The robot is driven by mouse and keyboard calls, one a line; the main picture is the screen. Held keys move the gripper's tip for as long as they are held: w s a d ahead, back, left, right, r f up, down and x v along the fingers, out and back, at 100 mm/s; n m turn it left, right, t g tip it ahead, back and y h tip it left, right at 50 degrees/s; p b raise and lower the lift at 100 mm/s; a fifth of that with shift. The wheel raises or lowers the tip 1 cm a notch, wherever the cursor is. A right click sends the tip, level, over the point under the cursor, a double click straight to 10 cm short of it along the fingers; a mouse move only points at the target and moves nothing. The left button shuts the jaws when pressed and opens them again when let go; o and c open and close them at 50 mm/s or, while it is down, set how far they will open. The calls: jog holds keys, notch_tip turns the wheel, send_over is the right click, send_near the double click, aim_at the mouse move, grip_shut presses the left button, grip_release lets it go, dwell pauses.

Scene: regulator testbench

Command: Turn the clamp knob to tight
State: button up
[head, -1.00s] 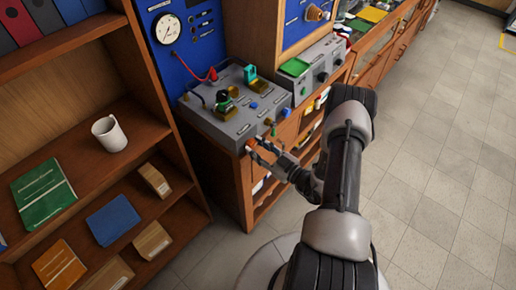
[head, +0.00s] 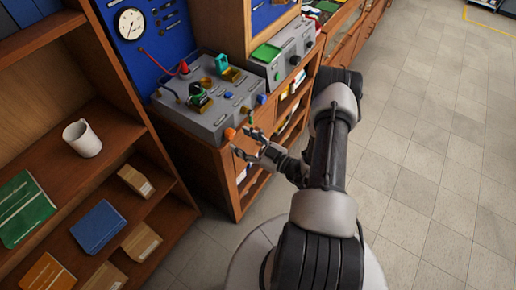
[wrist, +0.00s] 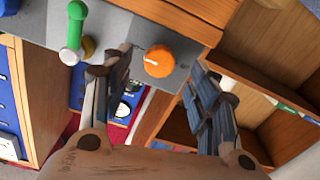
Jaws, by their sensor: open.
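A round orange knob (head: 230,133) sits on the front face of the grey bench unit (head: 215,117), near its right front corner. In the wrist view the orange knob (wrist: 159,61) shows a pale pointer line and lies between and beyond my fingertips. No clamp label is readable, so I cannot confirm that it is the clamp knob. My gripper (head: 244,142) is open and empty, in front of the knob and apart from it. A green lever (wrist: 75,27) with a white end is left of the knob in the wrist view.
The grey unit stands on a wooden cabinet (head: 222,170) and carries a red cone, small fittings and a blue button. A blue panel with a gauge (head: 130,23) rises behind. A bookshelf with a white mug (head: 83,138) is at left. Tiled floor at right is clear.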

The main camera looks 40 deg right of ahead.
jog(key=v, duration=0.9)
